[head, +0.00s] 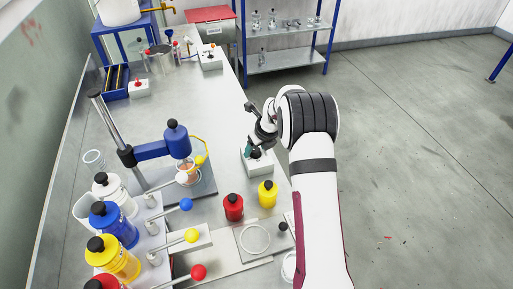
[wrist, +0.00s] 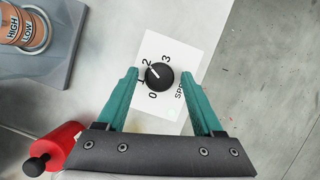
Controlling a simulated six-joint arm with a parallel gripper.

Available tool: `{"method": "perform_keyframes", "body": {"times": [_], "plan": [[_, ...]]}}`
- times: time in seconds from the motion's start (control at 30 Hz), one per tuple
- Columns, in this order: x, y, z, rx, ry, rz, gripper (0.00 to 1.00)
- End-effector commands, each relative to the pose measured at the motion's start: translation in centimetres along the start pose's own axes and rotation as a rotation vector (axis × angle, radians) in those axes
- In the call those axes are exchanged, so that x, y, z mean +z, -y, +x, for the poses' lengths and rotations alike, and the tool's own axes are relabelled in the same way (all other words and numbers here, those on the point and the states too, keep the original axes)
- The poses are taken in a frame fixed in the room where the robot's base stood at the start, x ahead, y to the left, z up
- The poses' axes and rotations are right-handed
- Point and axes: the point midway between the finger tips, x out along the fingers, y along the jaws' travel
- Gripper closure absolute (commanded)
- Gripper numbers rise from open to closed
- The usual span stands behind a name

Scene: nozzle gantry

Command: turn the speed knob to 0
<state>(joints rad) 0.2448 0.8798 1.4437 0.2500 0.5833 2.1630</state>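The speed knob (wrist: 159,77) is round and black with a white pointer mark. It sits on a white plate (wrist: 182,52) with the numbers 0 to 3 and part of the word "SPEED". The mark points to the upper left, close to the 2. My gripper (wrist: 160,75) has teal fingers, one on each side of the knob, with a visible gap to it on both sides. It is open and holds nothing. In the head view my gripper is over the pale control box (head: 259,167) at the bench's right edge, and hides much of its top.
A red bottle (head: 233,207) and a yellow bottle (head: 268,194) stand in front of the box. The blue-armed stand (head: 165,150) with its heated cup (wrist: 22,28) is to the left. Open floor (head: 430,150) lies to the right.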

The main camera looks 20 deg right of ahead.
Motion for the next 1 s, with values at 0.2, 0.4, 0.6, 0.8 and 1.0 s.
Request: {"method": "perform_keyframes", "body": {"times": [0.2, 0.4, 0.6, 0.8, 1.0], "plan": [[0.00, 0.00, -0.03, 0.000, 0.000, 0.000, 0.72], [0.00, 0.01, -0.05, 0.000, 0.000, 0.000, 1.00], [-0.01, 0.03, -0.06, 0.003, 0.000, -0.006, 1.00], [-0.02, 0.13, -0.07, 0.026, 0.000, -0.062, 1.00], [-0.05, 0.21, -0.03, 0.081, -0.002, -0.193, 1.00]]}}
